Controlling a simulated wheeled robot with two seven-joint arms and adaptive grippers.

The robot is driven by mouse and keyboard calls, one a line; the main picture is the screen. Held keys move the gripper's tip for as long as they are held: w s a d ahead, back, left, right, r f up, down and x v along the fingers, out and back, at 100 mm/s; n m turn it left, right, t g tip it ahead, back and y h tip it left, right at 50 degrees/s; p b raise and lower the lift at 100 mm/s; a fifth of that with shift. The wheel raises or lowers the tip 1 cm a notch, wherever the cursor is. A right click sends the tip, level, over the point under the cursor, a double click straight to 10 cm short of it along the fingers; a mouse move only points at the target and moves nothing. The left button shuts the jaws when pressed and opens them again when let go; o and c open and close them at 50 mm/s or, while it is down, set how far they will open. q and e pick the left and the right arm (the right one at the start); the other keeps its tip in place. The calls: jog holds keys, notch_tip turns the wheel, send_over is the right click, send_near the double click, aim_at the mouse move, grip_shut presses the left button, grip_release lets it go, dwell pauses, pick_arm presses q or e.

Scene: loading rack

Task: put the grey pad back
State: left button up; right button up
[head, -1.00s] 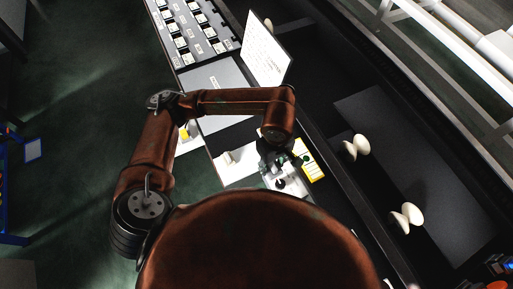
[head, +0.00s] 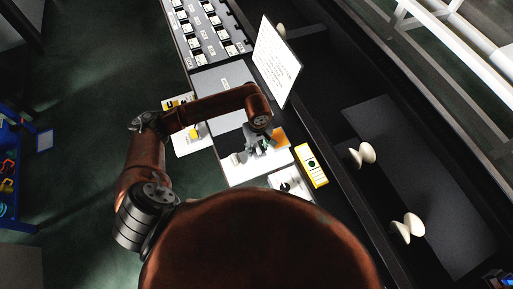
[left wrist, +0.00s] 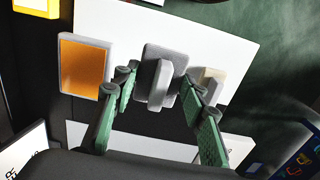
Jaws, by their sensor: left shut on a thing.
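The grey pad (left wrist: 178,58) is a small rounded plate with a raised grip bar, seen in the left wrist view between my left fingers. My left gripper (left wrist: 159,76) is shut on it. In the head view my left gripper (head: 261,145) is over the white panel (head: 236,174), beside an orange square (head: 281,138). There the pad is mostly hidden by the gripper. In the left wrist view the orange square (left wrist: 84,66) has a pale border and lies left of the pad. I cannot tell whether the pad touches the panel. My right gripper is not in view.
A yellow box (head: 311,166) and a white block with a dark knob (head: 287,187) stand close by. A beige block (left wrist: 213,82) is right of the pad. An upright white sign (head: 276,62) stands beyond the grey plate (head: 222,90). White rounded objects (head: 362,155) lie right.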

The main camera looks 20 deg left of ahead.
aim_at(257, 146)
pick_arm(q)
jog(key=shift+w+a+f, duration=0.25)
jog(key=shift+w+f, duration=0.2)
jog(key=shift+f, duration=0.1)
jog(key=shift+w+a+f, duration=0.25)
jog(key=shift+w+f, duration=0.2)
jog(key=shift+f, duration=0.1)
notch_tip(257, 146, down, 3)
jog(key=shift+w+r+p, duration=0.1)
jog(key=shift+w+p, duration=0.05)
jog(key=shift+p, duration=0.55)
jog(key=shift+a+f, duration=0.1)
jog(key=shift+f, duration=0.25)
jog(key=shift+f, duration=0.1)
jog(key=shift+f, duration=0.1)
jog(key=o, duration=1.1)
